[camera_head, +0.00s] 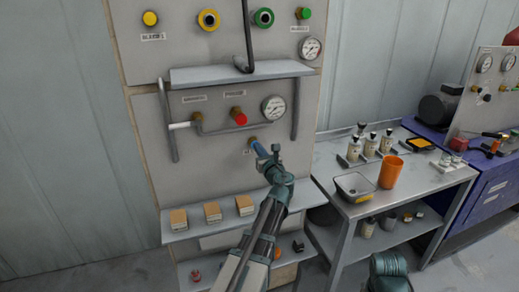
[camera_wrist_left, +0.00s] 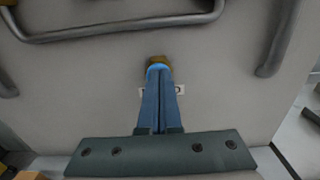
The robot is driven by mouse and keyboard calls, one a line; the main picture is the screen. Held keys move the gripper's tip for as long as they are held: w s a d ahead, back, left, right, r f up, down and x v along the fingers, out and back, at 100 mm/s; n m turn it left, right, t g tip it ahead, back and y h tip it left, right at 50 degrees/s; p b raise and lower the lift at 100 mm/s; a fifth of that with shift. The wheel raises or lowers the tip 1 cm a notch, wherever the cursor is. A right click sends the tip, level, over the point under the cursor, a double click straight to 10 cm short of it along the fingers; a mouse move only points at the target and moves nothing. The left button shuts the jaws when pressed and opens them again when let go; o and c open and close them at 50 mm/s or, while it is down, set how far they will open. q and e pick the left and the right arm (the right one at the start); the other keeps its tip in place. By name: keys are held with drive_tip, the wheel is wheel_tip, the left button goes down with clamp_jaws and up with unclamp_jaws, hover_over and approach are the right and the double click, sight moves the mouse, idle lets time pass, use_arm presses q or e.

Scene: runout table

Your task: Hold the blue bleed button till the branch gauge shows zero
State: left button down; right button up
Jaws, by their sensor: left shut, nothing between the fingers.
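The blue bleed button (camera_wrist_left: 154,69) sits in a brass collar on the grey panel, with a small label behind it. My left gripper (camera_wrist_left: 159,76) is shut and empty, its fingertips at the button and covering most of it in the left wrist view. In the head view my left gripper (camera_head: 257,148) reaches up to the brass fitting (camera_head: 252,141), and the button is hidden behind the fingers. It looks like contact, but I cannot tell how far the button is pressed. A white gauge (camera_head: 273,108) is just above on the same panel; its needle is too small to read.
A red button (camera_head: 239,117) and a grey pipe are above my left gripper. A shelf with several wooden blocks (camera_head: 212,212) is below. A side table (camera_head: 328,164) with an orange cup (camera_head: 390,172) stands right.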

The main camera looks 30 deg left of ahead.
use_arm(q)
drive_tip(key=shift+w+a+r, duration=0.1)
drive_tip(key=shift+w+a, duration=0.3)
drive_tip(key=shift+w, duration=0.05)
drive_tip(key=v, duration=1.5)
drive_tip(key=shift+s, duration=0.15)
use_arm(e)
drive_tip(key=shift+w+d+r, duration=0.15)
drive_tip(key=shift+w+d, duration=0.05)
drive_tip(key=shift+d, duration=0.4)
use_arm(q)
drive_tip(key=s+d+f+n+g+h, duration=0.4)
drive_tip(key=d+f+n, duration=0.3)
drive_tip(key=f+n, duration=0.1)
drive_tip(key=s+d+f+n+g+h, duration=0.3)
drive_tip(key=s+d+f+n, duration=0.1)
drive_tip(key=d+f+n, duration=0.4)
drive_tip(key=s+d+f+n+g+h, duration=0.4)
drive_tip(key=s+d+f+n+h, duration=0.1)
drive_tip(key=s+d, duration=0.6)
drive_tip(key=d+f+n, duration=0.1)
drive_tip(key=d, duration=0.1)
drive_tip(key=shift+d+g+h, duration=0.35)
drive_tip(key=shift+g+h, duration=0.05)
drive_tip(key=shift+f, duration=0.1)
